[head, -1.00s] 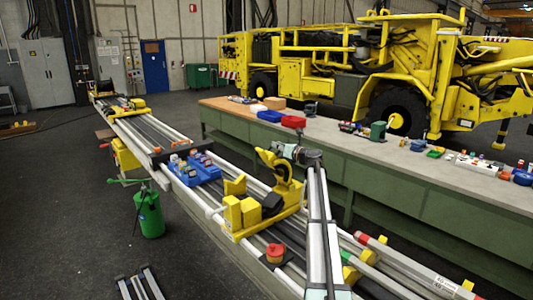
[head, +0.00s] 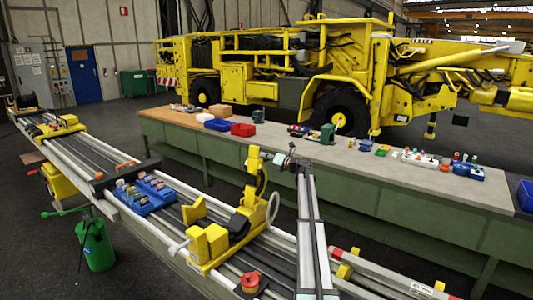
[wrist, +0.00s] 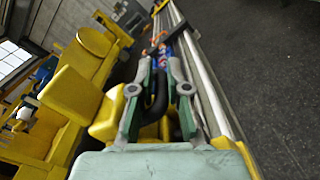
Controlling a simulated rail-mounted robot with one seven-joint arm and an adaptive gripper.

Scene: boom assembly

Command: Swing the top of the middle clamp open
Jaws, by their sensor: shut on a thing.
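The middle clamp (head: 205,245) is yellow and sits across the boom rails in the head view, with a yellow block at its left side. Its top (head: 252,180) stands up nearly vertical at the right side of the clamp, above a black part. My gripper (head: 267,154) comes in from the right and is shut on the upper end of the top. In the wrist view, the two fingers of my gripper (wrist: 159,85) stand on either side of a black curved part and some yellow metal. The exact contact is hard to make out there.
A blue tray (head: 145,195) of small parts lies on the rails to the left. A red knob (head: 250,280) is in front of the clamp. The long green workbench (head: 350,190) runs behind my arm. A green can (head: 96,247) stands on the floor at left.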

